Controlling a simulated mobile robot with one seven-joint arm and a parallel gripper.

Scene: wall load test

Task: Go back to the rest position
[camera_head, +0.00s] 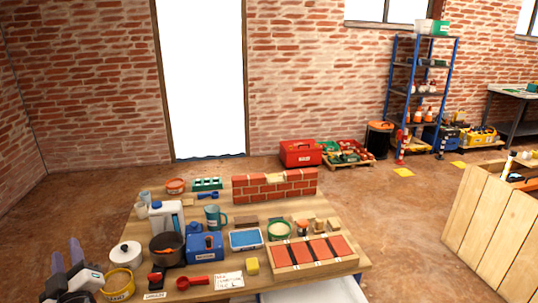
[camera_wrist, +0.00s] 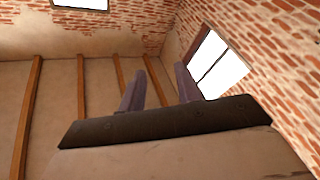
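My gripper (camera_head: 65,249) is at the lower left in the head view, beside the left edge of the wooden table (camera_head: 345,263). Its two grey fingers point up and stand apart with nothing between them. In the wrist view my gripper (camera_wrist: 161,68) also shows two separate fingers with an empty gap. That view looks up at a ceiling with wooden beams and at brick walls with windows. My gripper touches nothing that I can see.
The table bears a small brick wall (camera_head: 275,187), a white pot (camera_head: 125,254), a yellow tub (camera_head: 118,284), a dark pot (camera_head: 167,249) and a blue box (camera_head: 205,247). The pots and tub are nearest my arm. Open floor (camera_head: 400,220) lies right of the table, before a wooden crate (camera_head: 480,225).

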